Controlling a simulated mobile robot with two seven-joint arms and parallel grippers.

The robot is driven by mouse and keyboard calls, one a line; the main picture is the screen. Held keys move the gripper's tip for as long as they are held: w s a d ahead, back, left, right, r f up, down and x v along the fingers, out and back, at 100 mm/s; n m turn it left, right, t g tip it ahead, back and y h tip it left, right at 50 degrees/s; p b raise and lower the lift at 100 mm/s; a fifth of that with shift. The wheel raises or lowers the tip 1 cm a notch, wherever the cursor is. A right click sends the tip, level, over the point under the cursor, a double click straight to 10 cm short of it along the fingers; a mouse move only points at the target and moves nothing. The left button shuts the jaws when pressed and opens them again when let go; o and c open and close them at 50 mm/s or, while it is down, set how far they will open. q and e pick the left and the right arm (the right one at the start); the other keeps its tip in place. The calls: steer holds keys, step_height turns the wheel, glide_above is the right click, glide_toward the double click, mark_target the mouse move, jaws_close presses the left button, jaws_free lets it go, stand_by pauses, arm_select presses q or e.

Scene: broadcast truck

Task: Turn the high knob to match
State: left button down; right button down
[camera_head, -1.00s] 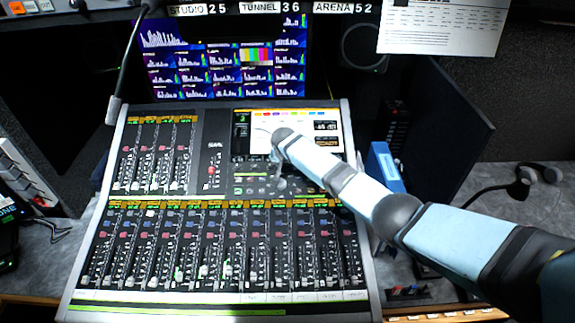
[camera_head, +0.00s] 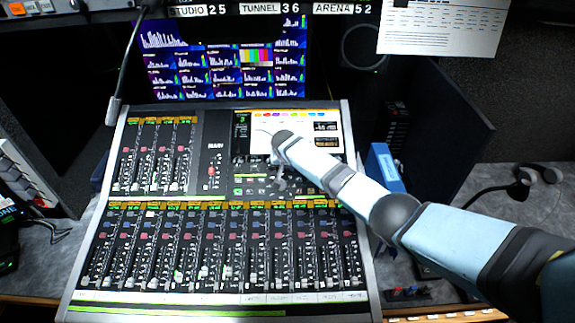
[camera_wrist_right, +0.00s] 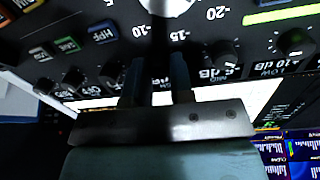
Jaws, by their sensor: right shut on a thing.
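My right gripper (camera_head: 279,182) is at the upper right of the mixing console (camera_head: 218,158), just below its screen (camera_head: 262,143). In the right wrist view its two fingers (camera_wrist_right: 158,85) are close together on a knob in the row left of the MID knob (camera_wrist_right: 226,53) and the LOW knob (camera_wrist_right: 295,42). That place in the row fits the high knob. The fingers hide most of this knob, its pointer and its label. The knob's angle cannot be told. My left gripper is not in view.
Several small knobs (camera_wrist_right: 109,73) and lit buttons (camera_wrist_right: 66,44) sit close to the fingers. Faders fill the console below. A blue box (camera_head: 383,165) stands right of the console near my forearm. A gooseneck microphone (camera_head: 114,108) rises at the left.

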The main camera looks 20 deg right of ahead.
steer(key=shift+n+p, duration=0.4)
steer(key=shift+n, duration=2.1)
steer(key=c, duration=1)
jaws_free()
steer(key=shift+r, duration=0.1)
steer(key=v, duration=1.3)
steer(key=shift+s+r, duration=0.25)
steer(key=shift+s, duration=0.05)
steer(key=shift+a, duration=0.1)
